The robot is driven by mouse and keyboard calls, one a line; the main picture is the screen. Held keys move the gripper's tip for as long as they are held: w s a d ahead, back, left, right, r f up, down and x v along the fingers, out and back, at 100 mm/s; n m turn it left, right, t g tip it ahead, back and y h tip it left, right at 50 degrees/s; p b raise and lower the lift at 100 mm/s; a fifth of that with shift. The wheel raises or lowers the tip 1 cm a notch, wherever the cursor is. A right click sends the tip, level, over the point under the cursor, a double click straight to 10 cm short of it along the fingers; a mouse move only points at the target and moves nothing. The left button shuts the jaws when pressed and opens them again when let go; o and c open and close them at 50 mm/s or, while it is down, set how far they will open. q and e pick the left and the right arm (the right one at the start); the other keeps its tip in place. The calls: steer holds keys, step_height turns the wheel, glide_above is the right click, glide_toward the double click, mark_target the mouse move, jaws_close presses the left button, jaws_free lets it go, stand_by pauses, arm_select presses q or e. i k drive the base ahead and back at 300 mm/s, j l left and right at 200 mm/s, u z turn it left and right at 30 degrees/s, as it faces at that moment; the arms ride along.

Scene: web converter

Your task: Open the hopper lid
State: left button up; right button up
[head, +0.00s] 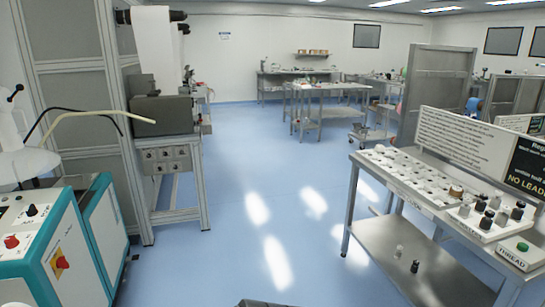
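A white rounded, hopper-like part (28,163) is cut off by the left edge of the head view. It sits above a teal and white machine (85,235). A thin stem with a black knob rises behind it. I cannot tell for sure which piece is the hopper lid, or whether it is open. Neither of my grippers shows in this view.
Blue floor (250,190) runs clear through the middle. A framed machine with a grey box (160,115) stands beyond the teal one. A steel table (370,225) with small bottles and a sign (465,140) stands at right. Benches (325,90) are at the back.

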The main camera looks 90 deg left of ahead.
mark_target(79, 182)
steer(key=u, duration=4.15)
steer(key=i+l+z, duration=0.35)
steer(key=i, duration=1)
steer(key=i+l+z, duration=0.2)
steer(key=i+z, duration=0.15)
steer(key=i, duration=1)
steer(key=i+l+u, duration=0.1)
steer(key=i+u, duration=0.3)
steer(key=i+l+u, duration=0.2)
steer(key=i+u, duration=0.2)
steer(key=i+l+u, duration=0.8)
steer(key=k, duration=0.1)
